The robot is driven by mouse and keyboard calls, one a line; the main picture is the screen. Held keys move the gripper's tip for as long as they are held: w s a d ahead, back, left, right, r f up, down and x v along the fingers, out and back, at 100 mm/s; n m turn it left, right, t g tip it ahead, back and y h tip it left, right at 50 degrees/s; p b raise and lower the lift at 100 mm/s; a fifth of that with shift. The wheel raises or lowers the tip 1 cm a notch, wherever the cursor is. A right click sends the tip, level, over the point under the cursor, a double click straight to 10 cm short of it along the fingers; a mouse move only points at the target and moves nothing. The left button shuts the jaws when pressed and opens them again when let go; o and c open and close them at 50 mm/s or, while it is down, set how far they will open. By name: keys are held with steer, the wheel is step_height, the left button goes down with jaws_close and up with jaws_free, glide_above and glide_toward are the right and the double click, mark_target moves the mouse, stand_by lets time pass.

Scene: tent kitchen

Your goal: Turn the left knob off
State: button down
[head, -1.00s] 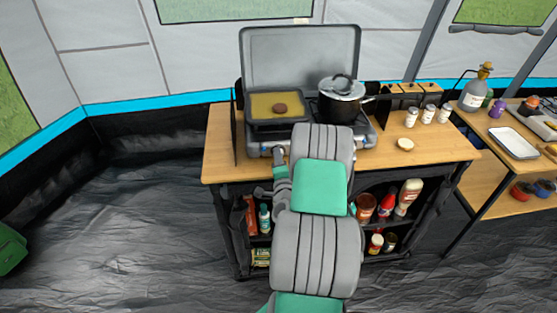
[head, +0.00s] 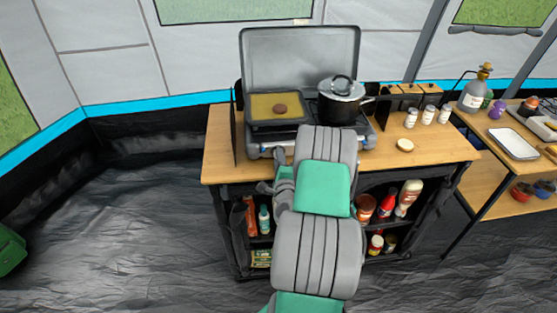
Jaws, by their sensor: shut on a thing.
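A camping stove (head: 252,151) with its grey lid raised stands on the wooden table. Its left burner carries a square pan (head: 262,105) with a brown patty, and its right burner a black pot (head: 341,103) with a lid. My gripper (head: 279,153) is at the left part of the stove's front face, where the left knob is. It is small in the picture and partly covered by my wrist. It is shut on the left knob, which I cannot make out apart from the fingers. My arm covers the right part of the stove front.
Shelves below hold several bottles, including a red one (head: 386,206). A side table with a tray (head: 512,143) stands at right.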

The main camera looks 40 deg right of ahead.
steer(key=c, duration=1.1)
jaws_free()
steer(key=shift+o, duration=0.2)
